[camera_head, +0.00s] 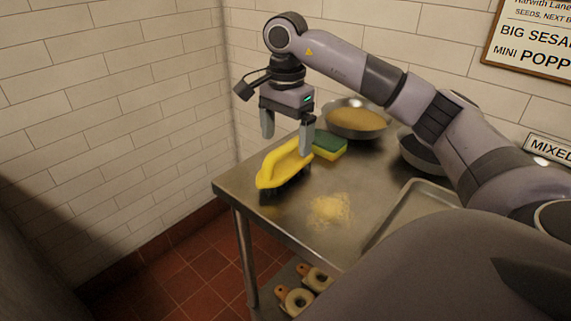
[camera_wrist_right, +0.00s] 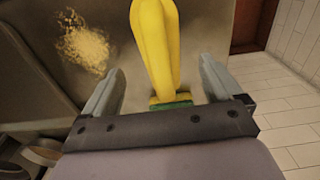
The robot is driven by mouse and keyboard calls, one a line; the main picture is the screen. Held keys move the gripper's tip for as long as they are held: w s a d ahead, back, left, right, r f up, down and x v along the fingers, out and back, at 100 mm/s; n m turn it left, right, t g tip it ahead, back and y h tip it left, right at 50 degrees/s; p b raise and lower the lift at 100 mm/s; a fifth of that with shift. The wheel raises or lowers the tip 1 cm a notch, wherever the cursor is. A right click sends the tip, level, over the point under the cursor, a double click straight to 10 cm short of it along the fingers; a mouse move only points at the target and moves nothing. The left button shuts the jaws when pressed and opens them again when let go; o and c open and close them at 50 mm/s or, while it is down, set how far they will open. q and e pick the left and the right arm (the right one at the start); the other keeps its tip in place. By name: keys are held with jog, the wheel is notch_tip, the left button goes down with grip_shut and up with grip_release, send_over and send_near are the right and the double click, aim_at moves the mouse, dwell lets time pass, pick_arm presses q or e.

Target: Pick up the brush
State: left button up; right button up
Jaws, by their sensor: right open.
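The brush (camera_head: 284,164) has a yellow handle and dark bristles. It lies bristles down on the steel table near its left corner. In the right wrist view the yellow handle (camera_wrist_right: 155,45) runs up from between my fingers. My right gripper (camera_head: 287,137) is open above the brush's far part, one finger on each side of the handle. I cannot tell whether either finger touches it. In the right wrist view the gripper (camera_wrist_right: 160,90) holds nothing. My left gripper is not in view.
A green and yellow sponge (camera_head: 328,145) lies right beside the brush. A bowl (camera_head: 356,119) with yellow grains stands behind, a darker bowl (camera_head: 419,152) to its right. Spilled grains (camera_head: 330,208) and a metal tray (camera_head: 412,207) are nearer. Tiled walls close off the left and back.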

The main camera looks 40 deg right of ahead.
aim_at(286, 146)
notch_tip(286, 146, down, 6)
jog(key=shift+r, duration=0.2)
jog(key=shift+c, duration=0.3)
jog(key=c, duration=1.2)
jog(key=shift+o, duration=0.2)
jog(key=shift+r, duration=0.15)
